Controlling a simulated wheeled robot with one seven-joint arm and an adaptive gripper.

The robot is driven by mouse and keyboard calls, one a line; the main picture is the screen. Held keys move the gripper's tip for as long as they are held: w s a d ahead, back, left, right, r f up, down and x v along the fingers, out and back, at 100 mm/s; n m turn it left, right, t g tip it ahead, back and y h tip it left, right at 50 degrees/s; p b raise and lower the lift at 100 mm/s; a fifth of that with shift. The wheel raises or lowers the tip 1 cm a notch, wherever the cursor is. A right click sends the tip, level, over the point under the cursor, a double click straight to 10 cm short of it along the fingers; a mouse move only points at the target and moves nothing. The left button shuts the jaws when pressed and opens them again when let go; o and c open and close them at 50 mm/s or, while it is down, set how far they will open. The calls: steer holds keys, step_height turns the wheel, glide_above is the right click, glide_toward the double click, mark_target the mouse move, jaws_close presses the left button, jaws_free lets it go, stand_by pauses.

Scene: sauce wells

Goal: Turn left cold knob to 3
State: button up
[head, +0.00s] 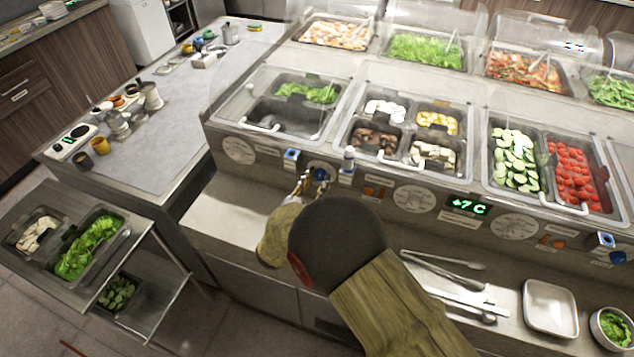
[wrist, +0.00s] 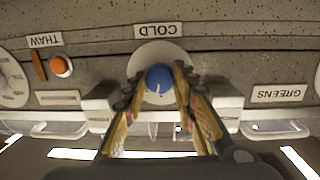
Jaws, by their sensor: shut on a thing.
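The left cold knob is blue and sits on a pale round dial under a COLD label in the wrist view (wrist: 160,77). It also shows in the head view (head: 320,174), partly hidden by my fingers. My gripper (wrist: 156,83) has one finger on each side of the knob and is shut on it. The wrist picture is upside down. A small pale mark on the knob points toward the bottom of that view. The dial's numbers are too small to read. In the head view my arm covers the counter below the knob.
An orange THAW button (wrist: 60,66) and a GREENS label (wrist: 278,93) flank the knob. A green display (head: 468,206) reads about 47 C. Tongs (head: 445,270), a white tray (head: 550,307) and a bowl of greens (head: 613,328) rest on the counter at right.

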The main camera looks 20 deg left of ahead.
steer(key=m+b, duration=0.1)
steer(key=m, duration=0.1)
steer(key=shift+f+m, duration=0.1)
steer(key=shift+m, duration=0.2)
steer(key=shift+m+y+b, duration=0.3)
steer(key=shift+m+b, duration=1)
steer(key=shift+m, duration=0.3)
steer(key=o, duration=1.1)
steer(key=shift+o, duration=0.3)
steer(key=s+r, duration=0.1)
steer(key=s, duration=1.1)
steer(key=shift+a+r, duration=0.2)
steer(key=shift+a, duration=0.25)
steer(key=shift+w, duration=0.1)
